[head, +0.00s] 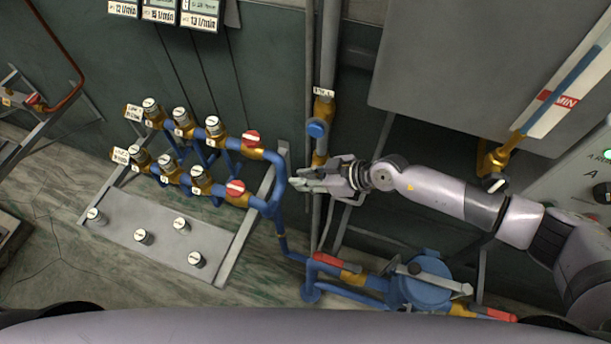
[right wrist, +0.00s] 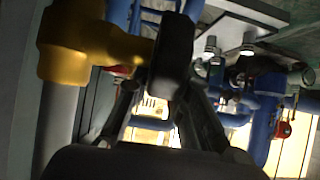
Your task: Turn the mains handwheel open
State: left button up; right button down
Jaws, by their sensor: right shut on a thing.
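My right gripper (head: 305,180) reaches in from the right to the vertical pipe at the middle of the head view. It is shut on a dark handwheel (right wrist: 172,55), which the right wrist view shows at the end of a short stem from a brass valve body (right wrist: 75,45). In the head view the gripper hides this wheel, and brass (head: 321,160) shows just above the fingers. A blue round knob (head: 317,129) sits higher on the same pipe, clear of the fingers, below a small white label (head: 324,92) that is hard to read. My left gripper is out of view.
A blue manifold with several brass valves and red handles (head: 235,188) stands to the left. A blue pump-like unit (head: 421,280) and a red lever (head: 331,262) are below. A large grey panel (head: 460,60) is at upper right.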

dwell(0.4)
jog(key=c, duration=1.5)
grip_release()
jog(key=shift+o, duration=0.2)
jog(key=v, duration=0.2)
jog(key=shift+d+r, duration=0.1)
jog(key=shift+d, duration=0.25)
jog(key=s+d, duration=0.4)
jog(key=d, duration=0.7)
jog(key=shift+d+r, duration=0.15)
jog(key=shift+d, duration=0.1)
